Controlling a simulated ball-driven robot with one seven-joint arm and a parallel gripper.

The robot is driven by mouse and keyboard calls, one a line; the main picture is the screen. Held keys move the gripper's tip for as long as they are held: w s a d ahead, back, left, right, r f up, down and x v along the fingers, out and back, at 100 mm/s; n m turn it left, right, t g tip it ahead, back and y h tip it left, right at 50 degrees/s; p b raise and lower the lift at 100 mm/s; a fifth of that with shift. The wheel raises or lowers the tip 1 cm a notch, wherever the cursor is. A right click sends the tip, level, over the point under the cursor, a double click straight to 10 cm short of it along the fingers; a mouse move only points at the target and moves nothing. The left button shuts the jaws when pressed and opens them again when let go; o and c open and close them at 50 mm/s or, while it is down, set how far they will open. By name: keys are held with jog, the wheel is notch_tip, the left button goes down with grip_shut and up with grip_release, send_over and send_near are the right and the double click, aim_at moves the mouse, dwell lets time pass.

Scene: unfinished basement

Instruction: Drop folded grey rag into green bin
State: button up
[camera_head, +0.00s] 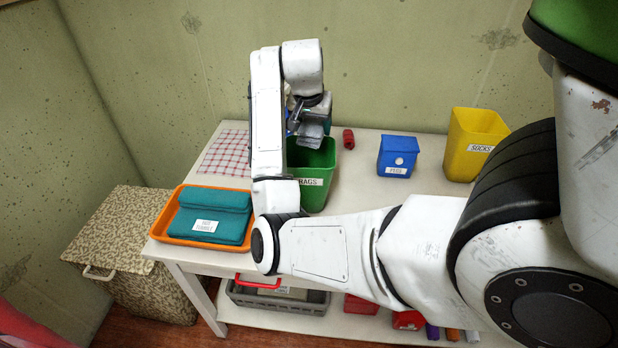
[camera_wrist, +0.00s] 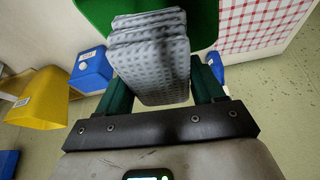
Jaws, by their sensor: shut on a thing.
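The green bin (camera_head: 318,170), labelled as a rags bin, stands on the white table, partly hidden behind my arm in the head view. The folded grey rag (camera_wrist: 150,62) is patterned and layered. In the wrist view it sits between the two dark green fingers of my gripper (camera_wrist: 158,88), which is shut on it. The rag overlaps the green bin's opening (camera_wrist: 92,14) in that view. In the head view my gripper (camera_head: 310,125) is above the bin, with a bit of grey rag below it. I cannot tell how far the rag reaches into the bin.
On the table stand a blue box (camera_head: 397,158), a yellow socks bin (camera_head: 470,150) and a red rolled item (camera_head: 348,139). An orange tray (camera_head: 163,228) holds a folded teal cloth (camera_head: 212,208). A checked cloth (camera_head: 225,155) lies at the back left. A patterned hamper (camera_head: 120,240) stands left of the table.

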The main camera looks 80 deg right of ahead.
jog(key=o, duration=1.1)
jog(key=p+v, duration=0.1)
jog(key=v, duration=0.9)
jog(key=shift+a+r, duration=0.2)
jog(key=shift+r, duration=0.15)
jog(key=w+a+f+n+t, duration=0.1)
jog(key=w+a+f+n, duration=0.2)
jog(key=a+f+n, duration=0.45)
jog(key=w+a+f+n+t, duration=0.15)
jog(key=a+f+n, duration=0.25)
jog(key=a+f, duration=0.65)
jog(key=s+a+f+n+y, duration=0.2)
jog(key=a+f, duration=0.4)
jog(key=a, duration=0.3)
jog(key=s+a+f+n+g+y, duration=0.1)
jog(key=s+a+f+n+y, duration=0.1)
jog(key=s+a+f+n, duration=0.2)
jog(key=s+a+f, duration=0.3)
jog(key=a, duration=0.2)
jog(key=shift+a, duration=0.2)
